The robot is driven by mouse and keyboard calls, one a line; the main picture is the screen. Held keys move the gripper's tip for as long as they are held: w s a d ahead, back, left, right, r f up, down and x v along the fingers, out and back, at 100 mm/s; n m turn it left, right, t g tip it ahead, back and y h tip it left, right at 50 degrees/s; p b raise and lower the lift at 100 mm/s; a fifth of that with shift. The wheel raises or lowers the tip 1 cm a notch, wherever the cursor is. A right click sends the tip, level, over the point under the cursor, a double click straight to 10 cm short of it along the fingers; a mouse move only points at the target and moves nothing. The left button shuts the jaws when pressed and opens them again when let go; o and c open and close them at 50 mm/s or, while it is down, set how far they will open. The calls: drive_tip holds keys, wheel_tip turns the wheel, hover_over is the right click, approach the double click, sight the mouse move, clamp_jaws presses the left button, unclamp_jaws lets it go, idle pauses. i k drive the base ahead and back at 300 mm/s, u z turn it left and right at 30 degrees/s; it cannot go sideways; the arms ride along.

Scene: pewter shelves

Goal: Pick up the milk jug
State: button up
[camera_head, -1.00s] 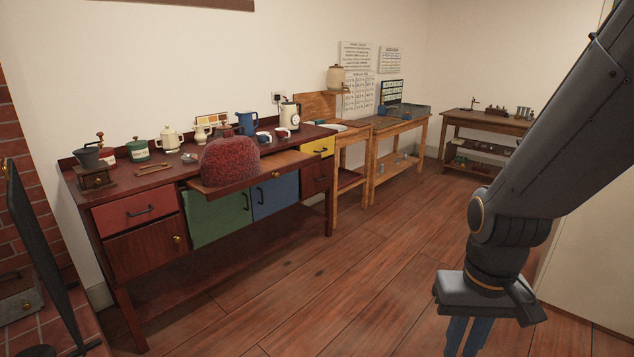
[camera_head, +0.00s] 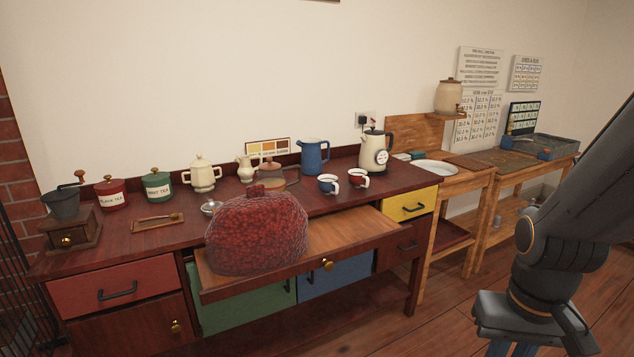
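A small cream jug (camera_head: 245,168) stands upright at the back of the dark red sideboard, between a cream teapot and a glass teapot. A taller blue jug (camera_head: 314,157) stands to its right. Which of these is the milk jug is not labelled. My gripper (camera_head: 511,350) is at the bottom right, in front of and well apart from the sideboard. Its blue fingers point down and are cut off by the frame edge, so their opening and anything between them do not show.
A sideboard (camera_head: 150,240) has a pulled-out shelf with a red tea cosy (camera_head: 257,232) in front of the jugs. A cream teapot (camera_head: 202,173), a glass teapot (camera_head: 271,175), two mugs (camera_head: 343,182) and a kettle (camera_head: 375,153) crowd the top. Floor is free at the lower right.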

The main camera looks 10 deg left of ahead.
sight(244, 161)
drive_tip(key=u, duration=0.2)
drive_tip(key=i, duration=1.65)
drive_tip(key=u, duration=0.2)
